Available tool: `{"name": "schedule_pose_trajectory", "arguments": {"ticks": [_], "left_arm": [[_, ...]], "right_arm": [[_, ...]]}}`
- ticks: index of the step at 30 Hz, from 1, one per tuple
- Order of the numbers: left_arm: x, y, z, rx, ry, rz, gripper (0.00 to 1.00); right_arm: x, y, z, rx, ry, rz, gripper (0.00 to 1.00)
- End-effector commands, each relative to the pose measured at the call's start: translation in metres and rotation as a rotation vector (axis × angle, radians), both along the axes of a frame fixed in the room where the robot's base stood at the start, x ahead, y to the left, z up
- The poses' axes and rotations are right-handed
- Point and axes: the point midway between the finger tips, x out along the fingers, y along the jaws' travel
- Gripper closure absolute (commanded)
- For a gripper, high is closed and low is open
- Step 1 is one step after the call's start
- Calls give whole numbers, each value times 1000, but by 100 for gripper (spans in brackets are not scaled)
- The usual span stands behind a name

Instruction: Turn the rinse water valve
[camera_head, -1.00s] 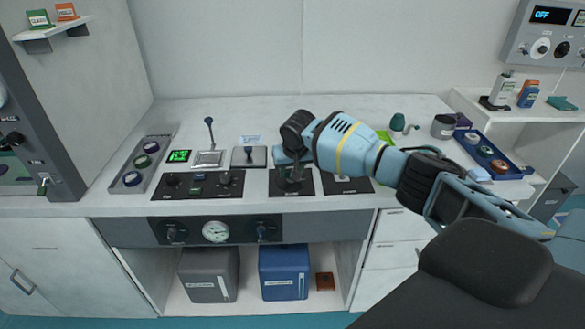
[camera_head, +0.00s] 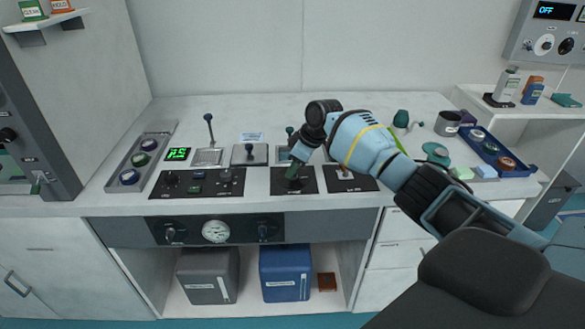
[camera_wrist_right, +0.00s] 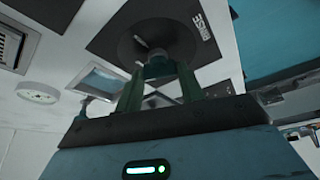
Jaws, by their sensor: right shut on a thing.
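The rinse water valve sits on a black panel (camera_head: 310,187) in the counter front. The right wrist view shows the panel with a round dark plate (camera_wrist_right: 150,35) and a white label (camera_wrist_right: 197,27) that seems to read RINSE. My right gripper (camera_head: 293,172) points down onto this panel, and its green fingers are shut on the valve handle (camera_wrist_right: 155,66), which stands up from the round plate. In the head view the gripper mostly hides the handle, so its turn angle is unclear. My left gripper is not in view.
A black panel with a switch (camera_head: 350,178) lies just right, and a wider control panel (camera_head: 197,184) lies left. Small levers (camera_head: 209,129) stand behind. A blue tray (camera_head: 490,150) with round items is at the right. A gauge (camera_head: 216,231) is on the front face below.

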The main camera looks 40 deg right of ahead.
Motion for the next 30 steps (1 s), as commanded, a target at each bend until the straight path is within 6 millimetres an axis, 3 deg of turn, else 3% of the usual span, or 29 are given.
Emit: {"name": "schedule_pose_trajectory", "arguments": {"ticks": [1,15,30], "left_arm": [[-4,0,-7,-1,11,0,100],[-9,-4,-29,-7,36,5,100],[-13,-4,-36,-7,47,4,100]], "right_arm": [[-1,0,-8,2,12,41,85],[0,-1,-6,0,10,368,85],[0,-2,-4,-2,9,453,85]]}}
